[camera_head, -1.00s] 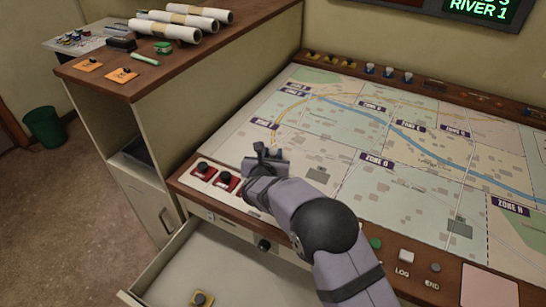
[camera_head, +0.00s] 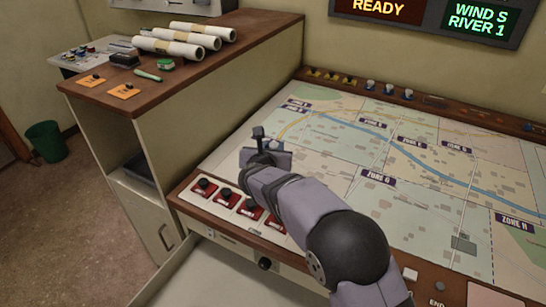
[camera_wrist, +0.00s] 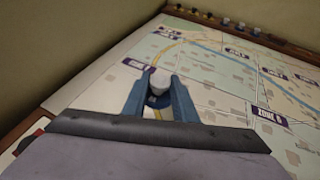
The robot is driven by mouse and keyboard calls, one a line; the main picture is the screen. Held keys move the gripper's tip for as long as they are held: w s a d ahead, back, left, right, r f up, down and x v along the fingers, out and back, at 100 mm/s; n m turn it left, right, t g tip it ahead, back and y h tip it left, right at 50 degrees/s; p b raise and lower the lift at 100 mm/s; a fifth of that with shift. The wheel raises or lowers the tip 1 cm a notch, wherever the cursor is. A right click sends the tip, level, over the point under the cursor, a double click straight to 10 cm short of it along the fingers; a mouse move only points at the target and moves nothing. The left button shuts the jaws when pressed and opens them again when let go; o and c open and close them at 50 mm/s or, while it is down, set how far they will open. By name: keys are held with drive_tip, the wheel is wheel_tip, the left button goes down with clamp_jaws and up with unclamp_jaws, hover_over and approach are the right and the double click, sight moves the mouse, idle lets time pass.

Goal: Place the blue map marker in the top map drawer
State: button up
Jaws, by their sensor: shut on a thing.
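My gripper (camera_head: 263,147) is over the left part of the map table (camera_head: 330,150), near its left edge. In the wrist view its two blue-grey fingers (camera_wrist: 159,92) are shut on a small marker with a white top and blue base, the blue map marker (camera_wrist: 158,84). In the head view my gripper hides most of the marker. The top map drawer (camera_head: 228,278) is pulled open below the table's front edge. Its pale inside shows at the bottom of the picture, partly cut off by the frame.
Red switches (camera_head: 226,196) line the table's front left edge. Several yellow and white-topped markers (camera_head: 371,86) stand along the back rail. A wooden-topped cabinet (camera_head: 200,75) with rolled maps (camera_head: 190,38) rises at the left. The drawer's front right is behind my arm.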

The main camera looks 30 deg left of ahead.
drive_tip(key=shift+r, duration=0.35)
drive_tip(key=shift+d+f, duration=0.1)
